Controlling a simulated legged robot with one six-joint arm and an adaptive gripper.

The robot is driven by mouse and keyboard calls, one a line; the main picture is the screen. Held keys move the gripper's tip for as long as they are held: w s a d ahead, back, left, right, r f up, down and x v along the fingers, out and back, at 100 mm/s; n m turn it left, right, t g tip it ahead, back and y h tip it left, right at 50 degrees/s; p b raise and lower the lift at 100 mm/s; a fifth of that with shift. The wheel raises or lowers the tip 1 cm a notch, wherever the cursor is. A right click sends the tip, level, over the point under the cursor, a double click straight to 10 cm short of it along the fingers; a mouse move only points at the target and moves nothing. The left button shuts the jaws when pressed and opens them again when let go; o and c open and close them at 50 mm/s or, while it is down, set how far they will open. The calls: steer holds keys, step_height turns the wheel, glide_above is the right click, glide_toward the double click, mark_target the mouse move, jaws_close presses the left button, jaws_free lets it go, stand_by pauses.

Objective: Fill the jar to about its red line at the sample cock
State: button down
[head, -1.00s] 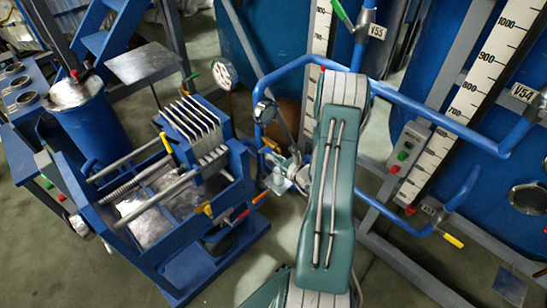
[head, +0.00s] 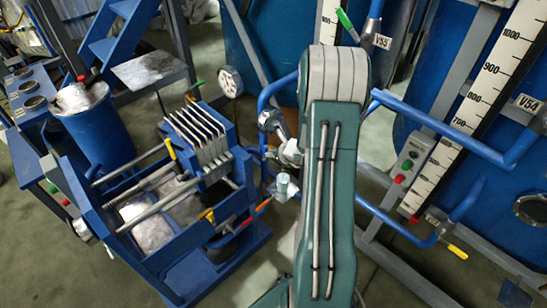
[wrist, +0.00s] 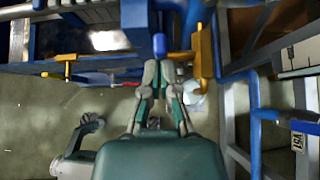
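The jar (head: 283,187) is a small pale, clear vessel beside the right end of the blue press-like machine. A pale shape in the wrist view (wrist: 194,100), right of my fingers, may be the same jar. Its red line and liquid level are too small to make out. My gripper (wrist: 159,70) has its fingertips close together, just at a blue knob-like piece (wrist: 158,45). I cannot tell whether they grip it. In the head view my gripper (head: 290,154) is just above the jar, partly hidden by my arm. The sample cock is not clearly identifiable.
Yellow handles (wrist: 203,50) (wrist: 65,60) flank my fingers. The blue machine (head: 150,235) stands at left, with a red-orange handle (head: 262,206) near the jar. Blue tanks with scales (head: 490,75) and blue pipes (head: 440,128) crowd the right. Open floor (head: 250,285) shows in front.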

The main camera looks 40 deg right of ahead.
steer(key=shift+w+r, duration=0.2)
steer(key=shift+w, duration=0.2)
stand_by(0.5)
